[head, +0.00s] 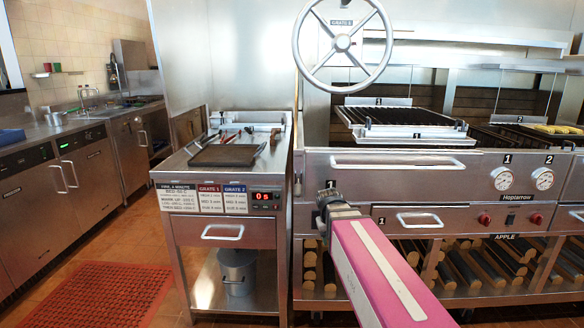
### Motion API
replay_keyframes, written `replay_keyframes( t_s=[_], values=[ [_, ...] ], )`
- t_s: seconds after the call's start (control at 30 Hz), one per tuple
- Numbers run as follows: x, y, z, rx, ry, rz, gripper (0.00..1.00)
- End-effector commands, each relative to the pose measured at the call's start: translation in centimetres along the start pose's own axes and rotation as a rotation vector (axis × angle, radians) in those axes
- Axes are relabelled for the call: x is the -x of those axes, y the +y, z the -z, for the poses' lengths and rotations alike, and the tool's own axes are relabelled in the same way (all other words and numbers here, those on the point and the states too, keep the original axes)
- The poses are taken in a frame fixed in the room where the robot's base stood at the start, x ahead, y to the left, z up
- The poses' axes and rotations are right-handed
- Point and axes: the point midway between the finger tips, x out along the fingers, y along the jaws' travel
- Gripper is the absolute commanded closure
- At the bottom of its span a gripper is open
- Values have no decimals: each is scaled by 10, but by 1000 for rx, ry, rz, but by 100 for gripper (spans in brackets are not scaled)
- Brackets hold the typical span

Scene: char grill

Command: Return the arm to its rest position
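My arm (382,272) shows in the head view as a pink-magenta link with a pale stripe. It reaches from the bottom edge, right of the middle, up and forward toward the front of the grill. No held object shows.
The steel grill (400,163) with a raised grate (405,118) and handwheel (341,42) fills the right. A side counter (276,148) with a dark tray (226,155) and tongs stands at centre. Logs lie below the grill. Floor with a red mat (100,294) is open at left.

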Motion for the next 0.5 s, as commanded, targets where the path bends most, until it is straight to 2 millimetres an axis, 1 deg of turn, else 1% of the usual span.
replay_keyframes(
  t_s=[0.03,0.2,0.3,0.4,0.5],
  values=[
    [-16,1,-16,-16,-19,18,45],
    [-62,2,-58,-72,-68,79,45],
    [-85,1,-82,-105,-95,113,45],
    [-103,1,-102,-135,-117,141,45],
    [-115,0,-116,-156,-133,162,45]
  ],
)
